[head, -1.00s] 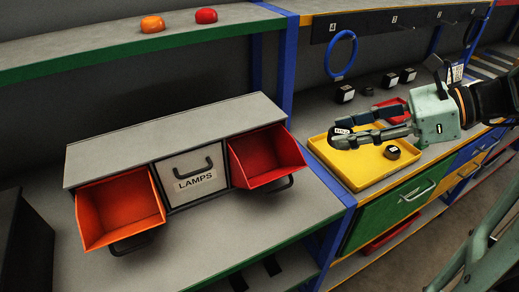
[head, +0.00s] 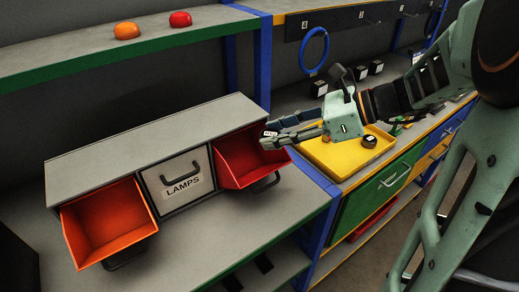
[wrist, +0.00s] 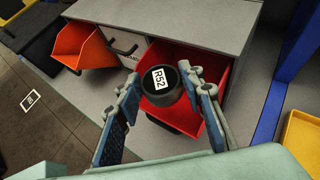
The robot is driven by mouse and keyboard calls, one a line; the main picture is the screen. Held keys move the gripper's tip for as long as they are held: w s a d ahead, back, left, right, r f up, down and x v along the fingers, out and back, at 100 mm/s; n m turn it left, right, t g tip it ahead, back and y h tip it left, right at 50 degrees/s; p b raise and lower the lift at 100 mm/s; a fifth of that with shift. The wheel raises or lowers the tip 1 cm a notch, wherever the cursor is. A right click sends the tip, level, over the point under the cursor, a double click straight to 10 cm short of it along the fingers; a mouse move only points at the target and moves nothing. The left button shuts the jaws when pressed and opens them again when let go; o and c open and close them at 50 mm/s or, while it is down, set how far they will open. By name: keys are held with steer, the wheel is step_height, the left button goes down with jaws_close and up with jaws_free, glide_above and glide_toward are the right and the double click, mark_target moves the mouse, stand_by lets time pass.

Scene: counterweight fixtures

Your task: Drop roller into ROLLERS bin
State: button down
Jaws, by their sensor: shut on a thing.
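The roller (wrist: 160,97) is a short black cylinder with a white label reading R52. My gripper (wrist: 158,84) is shut on it, a fingertip at each side. In the head view my gripper (head: 268,138) reaches left from the yellow tray to the right-hand red bin (head: 232,176). In the wrist view the roller appears over the open mouth of this red bin (wrist: 203,117); its height above the bin floor is hard to tell. An open orange bin (head: 112,218) is at the left of the same cabinet. No ROLLERS label is readable.
The LAMPS drawer (head: 180,181) is shut between the bins. A yellow tray (head: 330,160) at the right holds another dark roller (head: 369,141). A blue post (head: 262,70) stands behind my gripper. Orange (head: 126,31) and red (head: 180,19) domes sit on the upper shelf.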

mark_target(260, 172)
steer(key=a+f, duration=0.1)
steer(key=f, duration=0.1)
steer(key=w+a+f, duration=0.1)
steer(key=a+f, duration=0.1)
steer(key=shift+w, duration=0.15)
steer(key=f, duration=0.3)
steer(key=shift+w+a+f, duration=0.15)
steer(key=shift+a, duration=0.15)
steer(key=shift+f, duration=0.3)
steer(key=shift+f+b, duration=0.55)
steer(key=shift+f, duration=0.05)
steer(key=c, duration=1.3)
jaws_free()
